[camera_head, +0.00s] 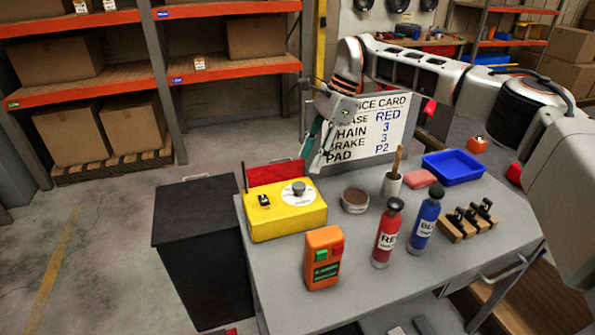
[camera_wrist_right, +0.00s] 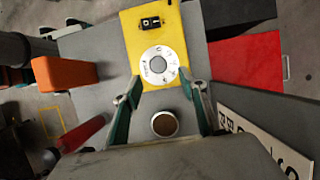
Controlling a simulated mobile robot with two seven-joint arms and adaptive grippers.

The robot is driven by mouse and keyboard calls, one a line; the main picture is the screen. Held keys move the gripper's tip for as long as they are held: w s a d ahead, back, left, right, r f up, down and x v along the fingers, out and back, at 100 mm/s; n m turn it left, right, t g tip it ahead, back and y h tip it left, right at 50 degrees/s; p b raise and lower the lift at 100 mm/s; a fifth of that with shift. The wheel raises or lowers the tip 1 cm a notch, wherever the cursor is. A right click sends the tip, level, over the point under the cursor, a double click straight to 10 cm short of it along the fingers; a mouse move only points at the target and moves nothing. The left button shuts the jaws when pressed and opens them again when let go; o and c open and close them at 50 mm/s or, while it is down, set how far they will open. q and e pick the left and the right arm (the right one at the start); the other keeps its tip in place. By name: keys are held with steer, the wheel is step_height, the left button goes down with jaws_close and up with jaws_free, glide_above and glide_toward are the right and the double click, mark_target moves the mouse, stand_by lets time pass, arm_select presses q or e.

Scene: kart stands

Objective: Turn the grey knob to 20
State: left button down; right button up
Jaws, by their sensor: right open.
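The grey knob (camera_head: 298,188) sits at the centre of a white dial on top of the yellow box (camera_head: 285,222). In the right wrist view the knob (camera_wrist_right: 157,65) and the round dial show between and beyond my fingertips; the small dial marks are too blurred to read. My right gripper (camera_head: 318,150) is open, above and behind the box in the head view, and apart from the knob. In the wrist view its two green-sided fingers (camera_wrist_right: 162,88) are spread and hold nothing. My left gripper is not in view.
A black switch (camera_head: 264,200) is on the box. An orange device (camera_head: 323,257), red bottle (camera_head: 387,235), blue bottle (camera_head: 424,222), round tin (camera_head: 355,200), brush cup (camera_head: 392,185) and blue tray (camera_head: 454,167) share the grey table (camera_head: 355,300). A service card (camera_head: 365,130) stands behind.

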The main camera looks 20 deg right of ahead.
mark_target(299, 184)
steer(key=shift+x, duration=3.6)
steer(key=shift+s, duration=0.2)
steer(key=c, duration=1.1)
